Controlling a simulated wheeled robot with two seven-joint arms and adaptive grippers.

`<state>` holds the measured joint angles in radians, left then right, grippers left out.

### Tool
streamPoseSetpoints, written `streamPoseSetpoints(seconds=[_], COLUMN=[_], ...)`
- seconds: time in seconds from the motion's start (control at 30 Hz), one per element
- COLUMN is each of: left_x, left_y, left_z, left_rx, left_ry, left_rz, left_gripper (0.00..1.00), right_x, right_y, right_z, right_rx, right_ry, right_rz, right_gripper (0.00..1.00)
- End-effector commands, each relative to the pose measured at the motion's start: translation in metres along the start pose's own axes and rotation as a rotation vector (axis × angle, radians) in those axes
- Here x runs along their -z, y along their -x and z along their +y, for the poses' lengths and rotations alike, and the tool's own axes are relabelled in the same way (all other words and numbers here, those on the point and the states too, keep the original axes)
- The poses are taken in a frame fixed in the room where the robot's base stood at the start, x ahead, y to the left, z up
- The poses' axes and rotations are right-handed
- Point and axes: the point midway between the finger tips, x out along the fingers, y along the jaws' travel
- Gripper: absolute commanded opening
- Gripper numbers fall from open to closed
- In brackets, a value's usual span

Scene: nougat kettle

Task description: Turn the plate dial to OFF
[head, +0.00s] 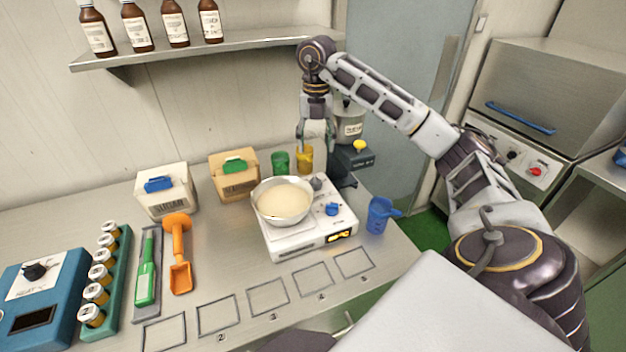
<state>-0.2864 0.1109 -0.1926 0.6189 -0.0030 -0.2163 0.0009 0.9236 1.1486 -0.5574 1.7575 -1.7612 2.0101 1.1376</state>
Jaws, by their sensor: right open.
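A white hot plate (283,247) stands on the steel bench with a metal bowl (262,210) of pale cream mass on it. A blue dial (331,209) sits on the plate's top, right of the bowl; its setting is too small to read. A small dark grey knob (316,183) sits behind it. A display (341,236) on the plate's front glows amber. My right gripper (316,142) is open and points down, behind and above the plate, near the yellow cup and apart from the dial. My left gripper is out of view.
A dark stand machine (353,159) and yellow cup (305,160) stand close behind the plate. A green cup (280,161) is left of them. A blue heater box (38,300) is far left. Marked squares lie in front.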

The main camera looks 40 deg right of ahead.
Motion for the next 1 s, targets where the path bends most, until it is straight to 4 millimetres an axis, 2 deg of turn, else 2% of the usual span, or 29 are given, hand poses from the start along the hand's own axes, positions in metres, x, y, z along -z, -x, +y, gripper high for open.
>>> streamPoseSetpoints(seconds=[0.23, 0.57, 1.0], left_x=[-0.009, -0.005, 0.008], left_y=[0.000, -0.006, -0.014], left_z=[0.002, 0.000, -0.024], left_rx=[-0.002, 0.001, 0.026], left_ry=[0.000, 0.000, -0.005], left_rz=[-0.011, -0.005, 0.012], left_gripper=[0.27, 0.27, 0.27], right_x=[0.000, 0.000, 0.001], right_y=[-0.002, -0.016, -0.047], right_z=[0.000, 0.000, 0.000], right_rx=[0.000, 0.001, 0.001], right_ry=[0.001, 0.001, 0.002], right_rz=[0.000, 0.001, 0.002], right_gripper=[0.60, 0.60, 0.60])
